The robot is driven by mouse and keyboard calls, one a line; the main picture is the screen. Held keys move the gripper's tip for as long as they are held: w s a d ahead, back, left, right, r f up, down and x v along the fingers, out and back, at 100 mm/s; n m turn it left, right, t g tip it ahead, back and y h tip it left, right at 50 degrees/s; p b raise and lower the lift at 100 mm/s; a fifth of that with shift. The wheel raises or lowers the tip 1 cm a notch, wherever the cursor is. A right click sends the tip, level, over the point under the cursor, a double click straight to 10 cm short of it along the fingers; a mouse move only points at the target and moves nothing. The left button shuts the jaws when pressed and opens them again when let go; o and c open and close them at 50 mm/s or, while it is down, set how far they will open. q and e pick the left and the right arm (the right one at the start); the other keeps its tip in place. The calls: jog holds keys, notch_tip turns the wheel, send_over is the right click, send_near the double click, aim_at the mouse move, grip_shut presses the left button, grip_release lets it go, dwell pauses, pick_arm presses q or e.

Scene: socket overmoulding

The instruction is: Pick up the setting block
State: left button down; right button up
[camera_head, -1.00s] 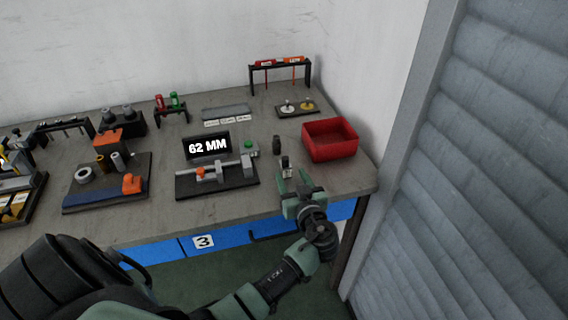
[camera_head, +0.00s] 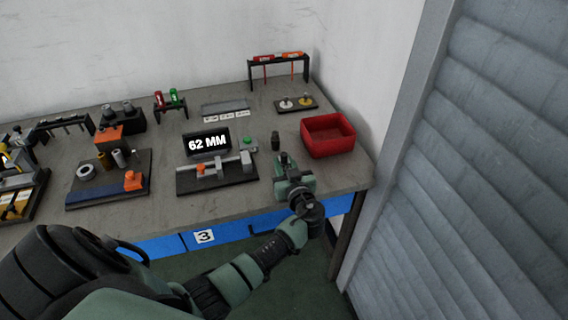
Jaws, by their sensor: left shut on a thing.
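My left gripper (camera_head: 282,160) is at the right front part of the bench, to the right of the 62 MM gauge. It is shut on a small block, which I take to be the setting block; its fingers hide nearly all of it. I cannot tell whether the block touches the bench top. A small dark cylinder (camera_head: 275,142) stands just behind the fingers. My right gripper is not in view.
A red bin (camera_head: 328,148) stands right of my gripper. The gauge with the 62 MM display (camera_head: 207,143) is to the left. Behind are a two-knob plate (camera_head: 296,105) and a black rack (camera_head: 279,68). The bench top (camera_head: 225,203) is bare in front of the gauge.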

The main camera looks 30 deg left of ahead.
pick_arm(q)
jog(key=shift+r, duration=0.15)
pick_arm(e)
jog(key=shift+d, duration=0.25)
pick_arm(q)
jog(key=shift+r, duration=0.2)
notch_tip(320, 180, up, 19)
jog(key=b, duration=0.1)
jog(key=s+d+f+m+t+h, duration=0.25)
jog(key=s+d+m+h, duration=0.35)
jog(key=d, duration=0.3)
jog(key=s+d+f+m+t+h, duration=0.2)
jog(key=s+d+m+t+h, duration=0.15)
jog(key=s+d+h, duration=0.4)
notch_tip(320, 180, up, 5)
jog(key=n+g+y, duration=0.6)
jog(key=n+y, duration=0.4)
jog(key=y, duration=0.4)
send_over(284, 154)
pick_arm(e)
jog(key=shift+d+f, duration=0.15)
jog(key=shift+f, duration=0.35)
